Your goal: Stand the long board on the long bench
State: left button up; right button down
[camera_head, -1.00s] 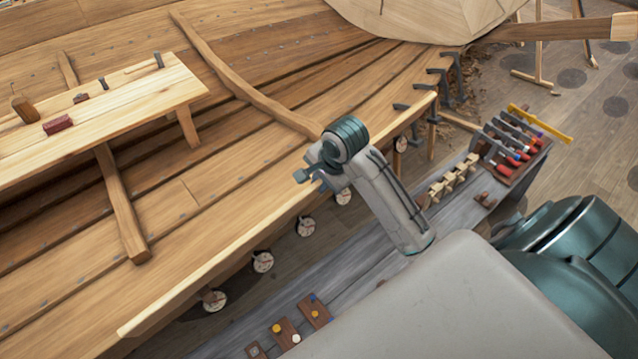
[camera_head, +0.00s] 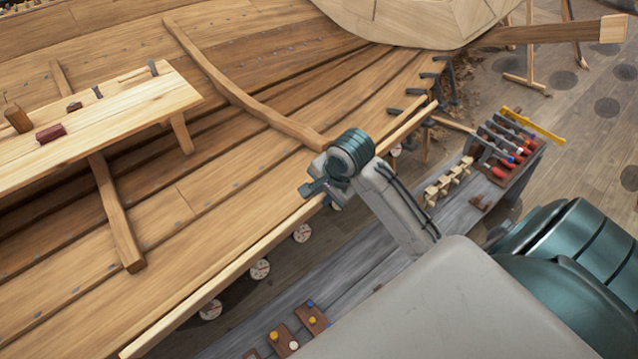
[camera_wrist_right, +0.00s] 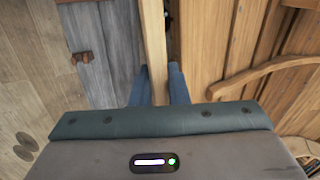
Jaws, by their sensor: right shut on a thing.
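The long board (camera_head: 235,262) is a pale, narrow strip running diagonally along the hull's near edge in the head view. My right gripper (camera_head: 316,188) is shut on it partway along its length. In the right wrist view the board (camera_wrist_right: 155,45) passes between the two blue fingers (camera_wrist_right: 159,88). The long bench (camera_head: 350,257) is grey and stands on the near side of the board, partly hidden by my arm. The bench top (camera_wrist_right: 105,50) also shows left of the board in the wrist view. My left gripper is not in view.
A tool rack (camera_head: 507,145) and a notched wooden piece (camera_head: 448,182) occupy the bench's far end. Small brown blocks (camera_head: 284,333) lie on its near part. Dark clamps (camera_head: 430,85) stand at the hull's far end. A pale plank table (camera_head: 110,120) stands inside the hull.

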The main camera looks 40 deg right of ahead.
jog(key=s+d+f, duration=0.1)
jog(key=s+f, duration=0.1)
jog(key=s, duration=0.4)
dwell(0.5)
jog(key=shift+w, duration=0.1)
